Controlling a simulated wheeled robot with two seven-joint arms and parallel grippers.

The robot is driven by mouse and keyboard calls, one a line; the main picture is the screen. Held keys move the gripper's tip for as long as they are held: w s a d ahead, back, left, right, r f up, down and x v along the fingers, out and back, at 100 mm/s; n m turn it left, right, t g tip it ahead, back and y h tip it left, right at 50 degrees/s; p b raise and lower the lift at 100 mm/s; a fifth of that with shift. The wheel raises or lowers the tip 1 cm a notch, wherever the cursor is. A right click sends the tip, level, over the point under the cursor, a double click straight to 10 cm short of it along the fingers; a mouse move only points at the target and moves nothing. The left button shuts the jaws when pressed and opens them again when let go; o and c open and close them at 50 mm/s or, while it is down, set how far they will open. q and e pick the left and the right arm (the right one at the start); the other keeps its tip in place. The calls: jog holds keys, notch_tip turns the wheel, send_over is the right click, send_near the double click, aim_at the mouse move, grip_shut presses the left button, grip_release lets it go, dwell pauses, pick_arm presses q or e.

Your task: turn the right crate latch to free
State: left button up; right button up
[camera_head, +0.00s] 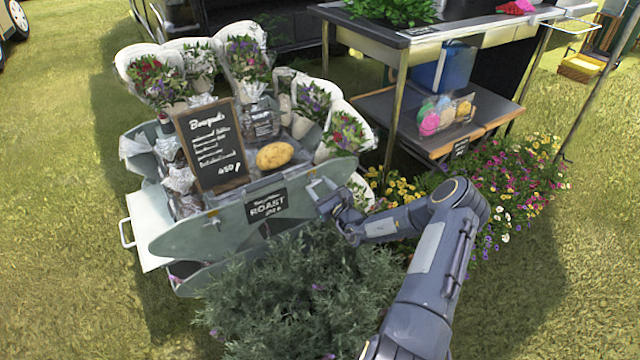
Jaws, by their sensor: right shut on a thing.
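The grey-green crate (180,240) stands left of centre with a curved front panel and a small dark sign reading "ROAST" (266,205). My right gripper (322,192) reaches in from the lower right to the right end of this front panel. It is shut on a small part there, at the place of the right latch. The fingers cover most of that part, so its turn angle cannot be told. A small fitting (212,222) shows on the panel's left side. My left gripper is not in view.
A leafy bush (290,295) grows close below the front panel. A table with a shelf (380,112) stands behind right, with flowers (520,180) by it. Open grass lies at left.

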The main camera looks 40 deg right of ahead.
jog(key=n+p, duration=0.2)
jog(key=shift+a+r+n, duration=0.1)
jog(key=shift+r+n, duration=0.05)
jog(key=shift+n, duration=0.25)
jog(key=n+p, duration=0.2)
jog(key=n, duration=0.2)
jog(key=shift+p, duration=0.3)
jog(key=n, duration=0.2)
jog(key=n+p, duration=0.1)
jog(key=n, duration=0.1)
jog(key=shift+f, duration=0.25)
jog(key=n, duration=0.4)
jog(key=shift+f+n, duration=0.1)
jog(key=shift+n, duration=0.3)
jog(key=o, duration=1)
